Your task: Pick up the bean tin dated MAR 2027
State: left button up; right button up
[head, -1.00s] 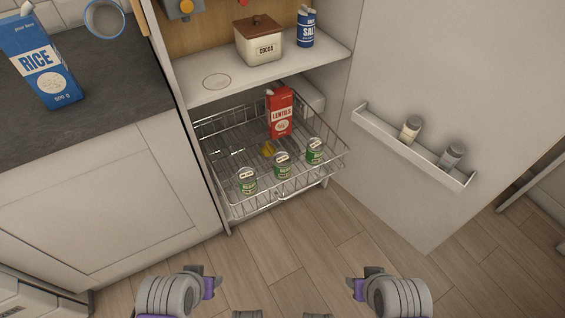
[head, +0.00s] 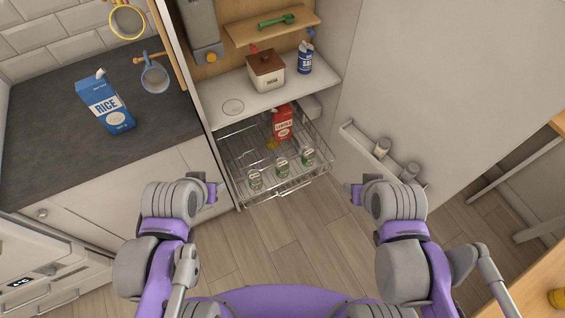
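Three small green-labelled bean tins stand in the front of a pulled-out wire basket (head: 236,200): a left tin (head: 255,181), a middle tin (head: 282,168) and a right tin (head: 308,157). Each has a pale lid label, too small to read, so I cannot tell which is dated MAR 2027. My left gripper (head: 213,192) is left of the basket, apart from the tins. My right gripper (head: 355,194) is to the right of the basket, also apart from them. Neither appears to hold anything; I cannot see whether the fingers are open.
A red lentils carton (head: 283,122) and a small yellow item (head: 271,143) are behind the tins. A white shelf (head: 215,109) with a cocoa canister (head: 265,72) and salt (head: 305,58) is above. The cupboard door with its rack (head: 365,146) stands right. A rice carton (head: 105,105) is on the worktop (head: 45,150).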

aim_at(281, 164)
jog(key=i+l+u, duration=0.25)
jog(key=l, duration=0.2)
jog(key=i+l+u, duration=0.1)
jog(key=l+u, duration=0.15)
jog(key=l, duration=0.2)
jog(key=i+l+u, duration=0.2)
jog(key=l, duration=0.25)
jog(key=l+u, duration=0.25)
jog(key=l, duration=0.25)
